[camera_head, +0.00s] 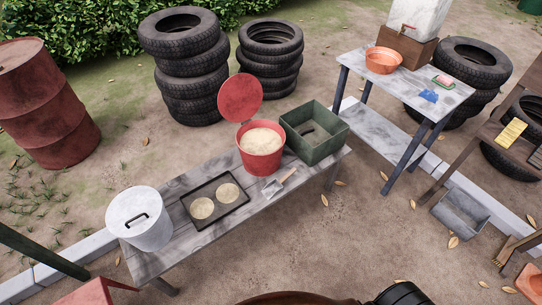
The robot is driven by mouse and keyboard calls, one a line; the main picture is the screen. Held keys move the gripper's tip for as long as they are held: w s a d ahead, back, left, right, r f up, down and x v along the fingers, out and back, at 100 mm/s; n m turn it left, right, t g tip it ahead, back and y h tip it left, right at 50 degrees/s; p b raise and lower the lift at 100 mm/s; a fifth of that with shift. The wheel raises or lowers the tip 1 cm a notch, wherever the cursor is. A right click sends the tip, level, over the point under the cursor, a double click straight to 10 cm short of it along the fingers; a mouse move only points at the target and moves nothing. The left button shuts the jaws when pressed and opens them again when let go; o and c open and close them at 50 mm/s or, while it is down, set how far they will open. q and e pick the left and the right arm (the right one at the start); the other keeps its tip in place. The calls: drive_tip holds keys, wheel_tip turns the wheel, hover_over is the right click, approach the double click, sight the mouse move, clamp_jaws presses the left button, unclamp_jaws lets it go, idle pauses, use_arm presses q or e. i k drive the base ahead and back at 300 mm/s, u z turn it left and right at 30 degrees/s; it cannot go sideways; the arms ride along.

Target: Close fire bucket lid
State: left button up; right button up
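The red fire bucket (258,161) stands upright on the grey wooden bench (295,187), filled with pale sand (261,141). Its round red lid (240,97) is open, standing raised at the back of the rim, leaning slightly left, with its flat face toward me. The lid's lower edge meets the bucket's rear rim; any hinge is too small to make out. Neither of my grippers shows in the head view.
A green box (318,150) stands close right of the bucket. A small scoop (275,187) lies in front, a black tray (190,199) with two round discs and a white lidded bin (141,222) to the left. Stacked tyres (189,70) stand behind. A dark rounded object (402,294) shows at the bottom edge.

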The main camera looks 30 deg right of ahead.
sight(241, 96)
drive_tip(key=z, duration=0.7)
